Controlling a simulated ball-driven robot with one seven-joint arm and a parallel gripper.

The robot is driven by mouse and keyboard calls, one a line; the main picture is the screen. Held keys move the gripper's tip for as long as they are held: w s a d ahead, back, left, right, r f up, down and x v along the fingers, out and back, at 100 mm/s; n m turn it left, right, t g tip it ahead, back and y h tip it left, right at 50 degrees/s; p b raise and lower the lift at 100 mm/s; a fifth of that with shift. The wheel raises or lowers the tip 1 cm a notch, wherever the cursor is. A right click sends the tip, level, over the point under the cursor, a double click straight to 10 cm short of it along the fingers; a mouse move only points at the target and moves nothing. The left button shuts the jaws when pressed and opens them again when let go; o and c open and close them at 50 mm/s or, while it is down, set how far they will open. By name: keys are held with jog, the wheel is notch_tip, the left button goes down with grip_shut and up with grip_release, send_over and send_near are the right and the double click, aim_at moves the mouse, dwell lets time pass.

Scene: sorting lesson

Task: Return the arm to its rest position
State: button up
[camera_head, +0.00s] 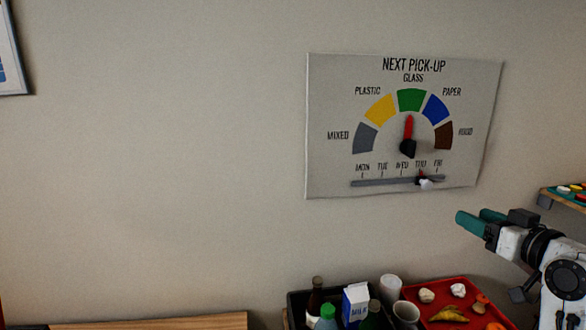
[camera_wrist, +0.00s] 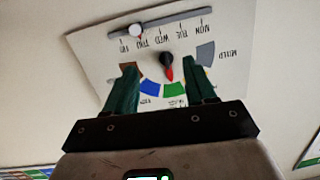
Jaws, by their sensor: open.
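My gripper (camera_head: 476,217) is at the right of the head view, its teal fingers pointing left, in front of and below the sign's lower right corner. In the wrist view my gripper (camera_wrist: 156,82) is open with nothing between its fingers. Beyond the fingers the wall sign (camera_wrist: 228,30) shows upside down. In the head view the sign (camera_head: 330,90) reads NEXT PICK-UP. Its red pointer (camera_head: 409,128) points up at the green GLASS segment. The white slider knob (camera_head: 425,184) is at about THU.
A dark crate (camera_head: 297,306) with bottles and a milk carton (camera_head: 356,304) stands low in the middle. Beside it are cups (camera_head: 406,312) and a red tray (camera_head: 412,288) with food scraps. A shelf (camera_head: 566,199) is at the far right.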

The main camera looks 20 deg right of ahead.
jog(key=s+a+f+n+g+y, duration=0.3)
jog(key=a+f+g, duration=0.4)
jog(key=a+f, duration=1.7)
jog(key=s+a+f+g, duration=0.4)
jog(key=s+a+f, duration=0.1)
jog(key=s+f, duration=0.45)
jog(key=s+d+f+g+b, duration=0.1)
jog(key=s+f+g+b, duration=0.1)
jog(key=s+f+b, duration=0.3)
jog(key=s+f+g+b, duration=0.2)
jog(key=s+f+b, duration=0.3)
jog(key=f, duration=0.5)
jog(key=shift+d, duration=0.35)
